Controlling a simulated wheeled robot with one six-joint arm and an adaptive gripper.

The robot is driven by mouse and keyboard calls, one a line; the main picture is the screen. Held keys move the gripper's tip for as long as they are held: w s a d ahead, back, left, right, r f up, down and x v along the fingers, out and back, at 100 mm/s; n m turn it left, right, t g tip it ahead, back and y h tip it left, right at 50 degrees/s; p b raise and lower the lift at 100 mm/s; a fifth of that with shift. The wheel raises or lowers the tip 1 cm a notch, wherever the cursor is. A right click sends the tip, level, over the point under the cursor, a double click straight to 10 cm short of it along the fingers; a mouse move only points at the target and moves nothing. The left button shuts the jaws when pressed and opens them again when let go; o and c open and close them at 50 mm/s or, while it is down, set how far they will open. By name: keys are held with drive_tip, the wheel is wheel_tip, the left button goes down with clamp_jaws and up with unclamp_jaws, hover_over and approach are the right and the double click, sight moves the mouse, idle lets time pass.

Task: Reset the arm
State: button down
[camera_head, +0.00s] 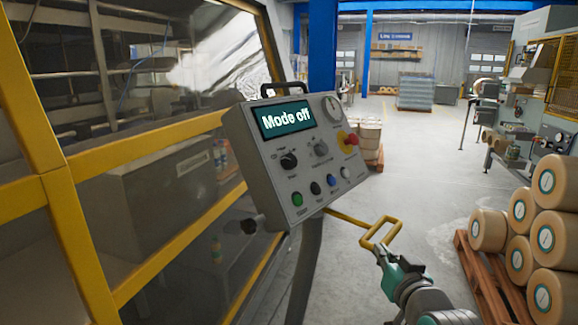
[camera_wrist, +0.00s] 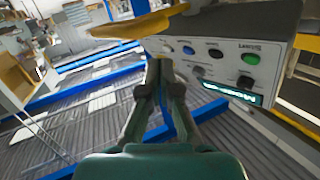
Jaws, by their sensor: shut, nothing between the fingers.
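My gripper (camera_head: 384,252) is in the lower middle of the head view, to the right of and below the control panel (camera_head: 262,205). Its fingers are shut and hold nothing. It also shows in the wrist view (camera_wrist: 161,62), with the fingers close together and pointing away from the wrist. The grey control panel has a screen (camera_head: 286,119) that reads "Mode off", dark knobs, a red and yellow stop button (camera_head: 348,140), and a row of coloured buttons below. In the wrist view the panel (camera_wrist: 283,72) appears upside down at the upper right.
A yellow-framed machine enclosure (camera_head: 95,240) fills the left. A yellow bar handle (camera_head: 381,233) shows just beyond my gripper. Brown rolls (camera_head: 553,248) are stacked on a wooden pallet (camera_head: 480,283) at the right. Open floor (camera_head: 430,150) lies behind, between the panel and the right-hand machine (camera_head: 530,110).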

drive_tip(key=s+f+h, duration=0.1)
drive_tip(key=s+f, duration=2)
drive_tip(key=f, duration=0.3)
drive_tip(key=s+a+f+n+g, duration=0.1)
drive_tip(key=s, duration=2.7)
drive_tip(key=shift+s+f+g, duration=0.2)
drive_tip(key=shift+s+g, duration=0.1)
drive_tip(key=shift+s, duration=0.1)
